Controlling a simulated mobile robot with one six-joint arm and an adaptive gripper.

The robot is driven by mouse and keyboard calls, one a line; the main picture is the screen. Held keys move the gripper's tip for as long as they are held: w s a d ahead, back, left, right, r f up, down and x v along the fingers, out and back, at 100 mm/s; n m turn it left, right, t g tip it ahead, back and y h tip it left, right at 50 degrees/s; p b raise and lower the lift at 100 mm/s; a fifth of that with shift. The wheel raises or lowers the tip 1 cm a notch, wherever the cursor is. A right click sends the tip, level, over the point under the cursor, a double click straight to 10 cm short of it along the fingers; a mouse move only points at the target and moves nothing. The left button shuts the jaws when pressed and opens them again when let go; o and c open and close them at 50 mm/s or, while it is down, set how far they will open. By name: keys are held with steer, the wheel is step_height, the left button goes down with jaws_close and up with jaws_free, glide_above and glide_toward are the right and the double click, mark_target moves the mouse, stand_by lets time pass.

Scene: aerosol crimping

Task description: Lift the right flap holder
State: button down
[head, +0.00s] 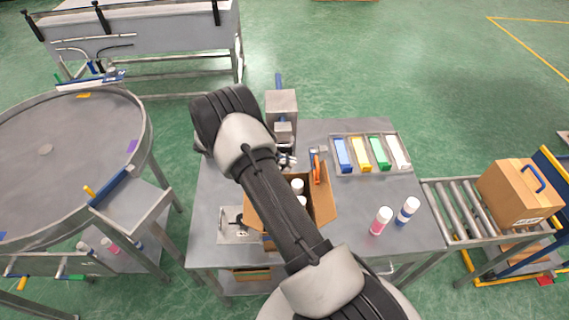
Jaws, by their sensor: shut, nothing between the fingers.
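The open cardboard box (269,236) stands on the grey table, with several white-capped cans (297,186) in it. Its right flap (325,206) is folded outward. An orange holder (317,169) stands at the back right of the box, close to that flap; whether it touches the flap is too small to tell. My arm reaches up across the picture and covers part of the box.
A grey machine (281,104) stands behind the box. A tray of blue, yellow, green and white pieces (401,171) lies at the back right. A pink can (380,221) and a blue-white can (407,211) stand right of the box. A roller conveyor (452,211) adjoins the table.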

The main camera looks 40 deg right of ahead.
mark_target(317, 161)
steer(key=x, duration=0.7)
steer(key=shift+s+d, duration=0.2)
steer(key=shift+d, duration=0.1)
steer(key=shift+f, duration=0.1)
